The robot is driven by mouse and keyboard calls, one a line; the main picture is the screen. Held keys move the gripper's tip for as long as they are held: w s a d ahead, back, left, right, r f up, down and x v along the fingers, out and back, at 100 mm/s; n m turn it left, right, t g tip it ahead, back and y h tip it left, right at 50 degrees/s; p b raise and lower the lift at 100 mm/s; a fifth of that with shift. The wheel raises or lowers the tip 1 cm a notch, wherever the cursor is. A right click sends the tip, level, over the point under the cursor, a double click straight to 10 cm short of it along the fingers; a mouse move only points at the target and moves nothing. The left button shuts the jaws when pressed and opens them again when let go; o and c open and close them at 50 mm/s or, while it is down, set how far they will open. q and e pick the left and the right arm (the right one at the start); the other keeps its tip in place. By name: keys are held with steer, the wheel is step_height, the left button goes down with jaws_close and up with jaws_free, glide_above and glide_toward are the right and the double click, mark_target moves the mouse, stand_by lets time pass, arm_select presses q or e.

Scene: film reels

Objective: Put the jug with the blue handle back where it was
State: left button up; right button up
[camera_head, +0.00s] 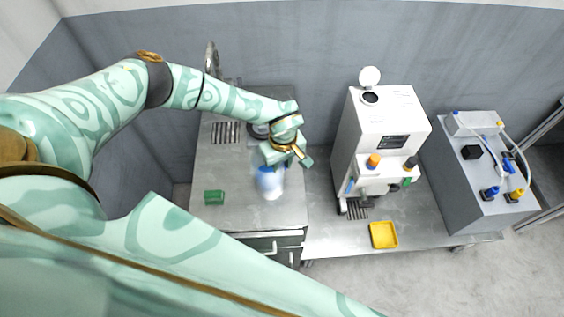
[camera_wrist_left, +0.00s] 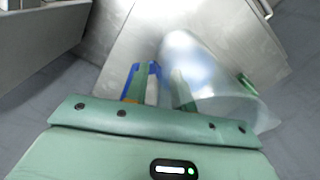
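The jug (camera_head: 270,182) is translucent and bluish in the head view, over the left metal worktop, just below my left gripper (camera_head: 289,157). In the left wrist view the clear jug (camera_wrist_left: 205,75) lies right of the fingers, its wide round end toward the lower right. Its blue handle (camera_wrist_left: 155,69) is at the fingers of my left gripper (camera_wrist_left: 160,92). One finger overlaps the handle, the other overlaps the jug's side. Some space shows between the fingers, and I cannot tell whether they grip. My right gripper is not in view.
A green block (camera_head: 214,197) lies on the left metal worktop (camera_head: 235,212). A white machine (camera_head: 385,130) stands right of the jug. A yellow tray (camera_head: 383,235) lies on the lower bench. A grey box with tubes (camera_head: 480,165) is farther right. A tap (camera_head: 211,58) rises behind.

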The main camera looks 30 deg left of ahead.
arm_select(q)
step_height(320, 180, up, 11)
steer(key=shift+d+r+p, duration=0.15)
steer(key=shift+r+p, duration=0.05)
steer(key=shift+p, duration=0.55)
steer(key=shift+r, duration=0.5)
stand_by(0.6)
